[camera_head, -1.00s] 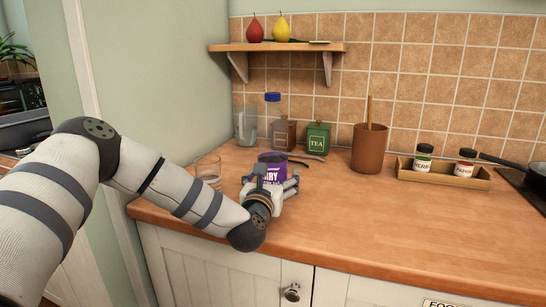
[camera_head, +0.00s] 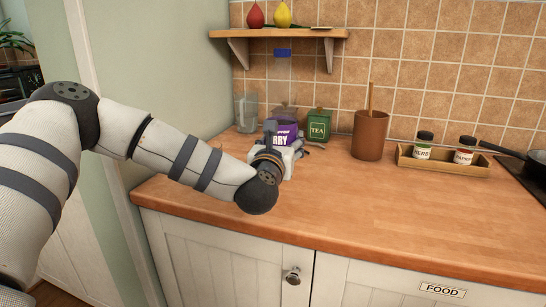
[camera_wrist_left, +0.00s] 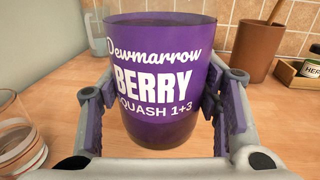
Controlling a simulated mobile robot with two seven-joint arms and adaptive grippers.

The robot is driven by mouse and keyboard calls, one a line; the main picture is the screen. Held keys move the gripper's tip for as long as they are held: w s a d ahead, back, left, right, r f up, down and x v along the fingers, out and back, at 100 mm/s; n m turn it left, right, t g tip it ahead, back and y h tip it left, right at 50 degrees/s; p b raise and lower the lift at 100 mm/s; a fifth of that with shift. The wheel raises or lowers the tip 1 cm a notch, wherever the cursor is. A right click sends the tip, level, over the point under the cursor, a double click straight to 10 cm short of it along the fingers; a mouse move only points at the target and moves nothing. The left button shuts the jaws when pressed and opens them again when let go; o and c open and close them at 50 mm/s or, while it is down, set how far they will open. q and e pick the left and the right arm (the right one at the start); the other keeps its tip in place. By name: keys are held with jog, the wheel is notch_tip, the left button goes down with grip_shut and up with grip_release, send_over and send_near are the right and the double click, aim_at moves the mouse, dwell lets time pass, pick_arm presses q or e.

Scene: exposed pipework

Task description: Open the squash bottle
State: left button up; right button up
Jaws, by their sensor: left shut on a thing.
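The squash bottle (camera_head: 283,132) has a purple label, a clear upper part and a blue cap (camera_head: 283,52). The cap is on top. In the left wrist view the bottle (camera_wrist_left: 160,80) fills the middle and its label reads "Dewmarrow BERRY SQUASH 1+3"; its top is out of that frame. My left gripper (camera_head: 284,153) is shut on the lower part of the bottle, with one finger on each side (camera_wrist_left: 155,104). The bottle is upright and appears raised a little off the counter. My right gripper is not in view.
A drinking glass (camera_wrist_left: 18,140) stands left of the bottle. A glass jar (camera_head: 246,115) and green tea tin (camera_head: 318,126) stand behind. A brown utensil pot (camera_head: 369,136) and spice tray (camera_head: 442,163) are to the right. The counter front (camera_head: 350,215) is clear.

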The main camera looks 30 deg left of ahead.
pick_arm(q)
jog(key=s+d+r, duration=0.5)
jog(key=d+r, duration=0.1)
jog(key=d, duration=0.3)
jog(key=shift+d+r, duration=0.25)
jog(key=o, duration=0.7)
jog(key=c, duration=0.9)
